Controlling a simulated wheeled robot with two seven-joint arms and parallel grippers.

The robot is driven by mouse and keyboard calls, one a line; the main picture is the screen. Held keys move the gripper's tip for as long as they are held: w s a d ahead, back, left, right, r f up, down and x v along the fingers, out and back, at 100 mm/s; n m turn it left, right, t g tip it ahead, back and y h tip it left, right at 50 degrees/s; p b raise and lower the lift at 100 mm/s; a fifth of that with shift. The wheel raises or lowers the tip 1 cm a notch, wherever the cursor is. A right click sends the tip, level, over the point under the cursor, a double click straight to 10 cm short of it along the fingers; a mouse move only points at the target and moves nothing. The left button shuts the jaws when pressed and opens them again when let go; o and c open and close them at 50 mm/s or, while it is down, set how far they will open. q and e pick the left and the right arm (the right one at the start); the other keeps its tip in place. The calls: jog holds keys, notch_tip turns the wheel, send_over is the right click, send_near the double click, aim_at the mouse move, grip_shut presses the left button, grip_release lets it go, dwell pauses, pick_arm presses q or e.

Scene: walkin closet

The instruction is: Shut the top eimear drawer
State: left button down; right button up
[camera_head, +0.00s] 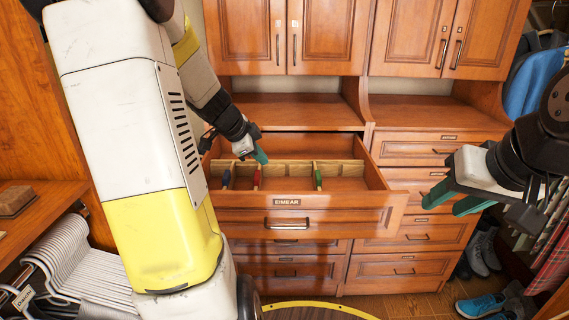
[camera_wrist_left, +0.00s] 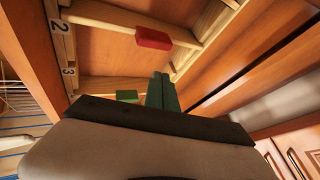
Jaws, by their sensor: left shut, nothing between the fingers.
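The top Eimear drawer (camera_head: 345,222) is pulled out of the wooden cabinet, with its name plate and dark handle (camera_head: 288,224) on the front. My left gripper (camera_head: 260,156) is shut and empty, above the back part of the open drawer. In the left wrist view its green fingers (camera_wrist_left: 162,92) are together, over the drawer's inside (camera_wrist_left: 110,52). I cannot tell whether they touch the drawer. My right gripper (camera_head: 456,201) is open and empty, to the right of the drawer front and apart from it.
Wooden dividers (camera_head: 345,168) and tools with blue, red (camera_head: 257,178) and green (camera_head: 318,178) parts lie in the drawer. Shut drawers are below and right. A countertop (camera_head: 290,112) is behind. White hangers (camera_head: 65,260) are at left, blue shoes (camera_head: 480,305) at lower right.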

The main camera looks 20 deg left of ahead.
pick_arm(q)
jog(key=a+f, duration=0.1)
send_near(279, 173)
jog(key=f, duration=0.1)
jog(key=s+d+f, duration=0.1)
jog(key=d+f, duration=0.1)
jog(key=shift+s+d+f, duration=0.15)
jog(key=shift+s+f, duration=0.15)
jog(key=shift+f, duration=0.05)
jog(key=w, duration=0.3)
jog(key=shift+w+a+m, duration=0.15)
jog(key=shift+a+m, duration=0.15)
jog(key=shift+a, duration=0.1)
jog(key=shift+w+a, duration=0.15)
jog(key=shift+w, duration=0.25)
